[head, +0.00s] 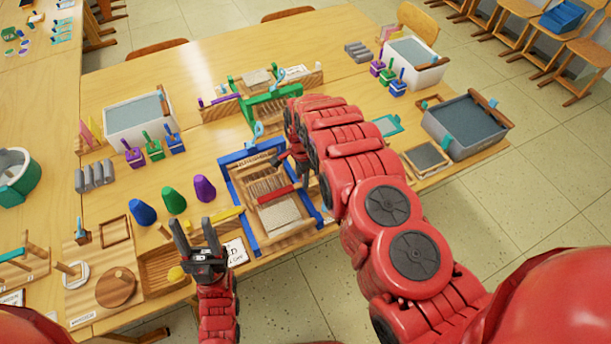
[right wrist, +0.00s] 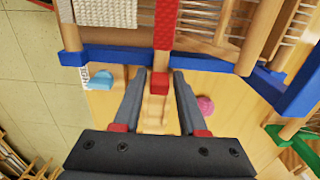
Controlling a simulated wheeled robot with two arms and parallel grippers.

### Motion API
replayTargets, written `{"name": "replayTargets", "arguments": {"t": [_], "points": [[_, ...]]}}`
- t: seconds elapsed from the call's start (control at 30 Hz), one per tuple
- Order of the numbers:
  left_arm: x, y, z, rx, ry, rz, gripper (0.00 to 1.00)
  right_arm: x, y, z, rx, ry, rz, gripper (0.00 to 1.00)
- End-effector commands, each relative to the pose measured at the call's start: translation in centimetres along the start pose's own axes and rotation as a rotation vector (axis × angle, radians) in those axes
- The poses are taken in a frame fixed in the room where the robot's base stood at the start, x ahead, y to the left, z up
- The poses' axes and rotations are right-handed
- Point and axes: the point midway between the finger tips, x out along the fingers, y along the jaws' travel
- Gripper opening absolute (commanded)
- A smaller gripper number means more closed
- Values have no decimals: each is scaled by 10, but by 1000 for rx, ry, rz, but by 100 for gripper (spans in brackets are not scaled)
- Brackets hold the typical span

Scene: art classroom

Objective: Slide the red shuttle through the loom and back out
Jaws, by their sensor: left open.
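The blue-framed loom (head: 228,178) lies on the wooden table near its front edge. The red shuttle (head: 279,193) lies across the loom; in the right wrist view the shuttle (right wrist: 166,25) runs into it, with its near end outside the blue frame (right wrist: 210,58). My right gripper (right wrist: 160,76) is open, fingers on either side of that end, with gaps visible on both sides. In the head view my right arm partly hides this gripper at the loom's right side. My left gripper (head: 193,222) is open and empty, left of the loom.
Blue (head: 142,212), green (head: 174,201) and purple (head: 204,188) cones stand left of the loom. A wooden tray (head: 160,262) lies near my left gripper. A second loom with green parts (head: 270,105) stands behind. A grey-filled tub (head: 467,125) is at the right.

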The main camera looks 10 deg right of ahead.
Motion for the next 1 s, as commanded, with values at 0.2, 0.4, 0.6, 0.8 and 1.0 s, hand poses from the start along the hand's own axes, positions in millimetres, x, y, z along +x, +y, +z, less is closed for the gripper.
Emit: {"name": "replayTargets", "arguments": {"t": [0.2,0.4,0.6,0.8,1.0], "points": [[0,0,0,0,0,0,50,0,0,-2,1,1,-1,57],[-1,0,0,0,0,0,50,-1,0,-2,1,2,-1,57],[-7,0,1,0,0,0,50,-18,-2,-2,1,3,-4,57],[-18,1,3,0,0,0,50,-51,-2,-2,0,2,-6,57],[12,-1,-2,0,0,0,50,-112,-1,-1,1,1,-3,57]]}}
